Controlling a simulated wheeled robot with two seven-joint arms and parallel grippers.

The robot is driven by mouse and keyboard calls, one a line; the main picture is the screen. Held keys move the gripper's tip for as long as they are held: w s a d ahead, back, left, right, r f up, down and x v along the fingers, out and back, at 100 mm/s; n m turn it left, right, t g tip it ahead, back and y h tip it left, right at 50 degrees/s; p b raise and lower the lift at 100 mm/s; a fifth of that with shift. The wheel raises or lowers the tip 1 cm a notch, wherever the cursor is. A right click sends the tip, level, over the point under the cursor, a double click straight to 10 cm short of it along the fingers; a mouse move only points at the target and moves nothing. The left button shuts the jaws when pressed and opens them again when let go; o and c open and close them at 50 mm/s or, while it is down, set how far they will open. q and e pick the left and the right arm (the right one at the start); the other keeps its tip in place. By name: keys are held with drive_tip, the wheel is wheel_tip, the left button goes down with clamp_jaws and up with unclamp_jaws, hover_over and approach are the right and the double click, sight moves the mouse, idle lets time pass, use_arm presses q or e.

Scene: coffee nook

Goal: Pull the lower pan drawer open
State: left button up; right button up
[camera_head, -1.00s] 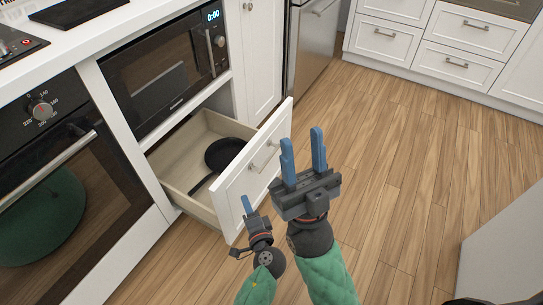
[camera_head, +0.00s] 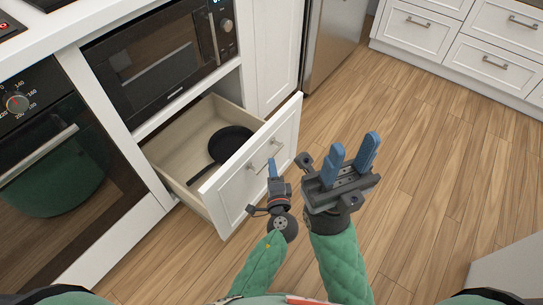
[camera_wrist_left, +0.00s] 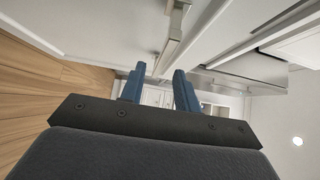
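The lower pan drawer (camera_head: 243,183) stands out from the cabinet below the microwave, with its inside showing. A black frying pan (camera_head: 229,144) lies in it. A bar handle (camera_head: 262,164) is on the white drawer front. My left gripper (camera_head: 272,168) is close to the handle in the head view. In the left wrist view its two blue fingers (camera_wrist_left: 157,85) are apart with nothing clearly between them. A metal handle (camera_wrist_left: 172,38) shows just beyond the fingertips; contact cannot be told. My right gripper (camera_head: 354,153) is open and empty, right of the drawer front.
A microwave (camera_head: 165,65) is above the drawer, and an oven (camera_head: 60,170) is to its left. A steel fridge (camera_head: 333,40) and white drawers (camera_head: 480,55) stand at the back. The wooden floor (camera_head: 440,150) to the right is clear.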

use_arm(q)
drive_tip(key=shift+w+a, duration=0.2)
drive_tip(key=shift+w, duration=1)
drive_tip(key=shift+w+a, duration=0.2)
drive_tip(key=shift+w, duration=0.95)
clamp_jaws()
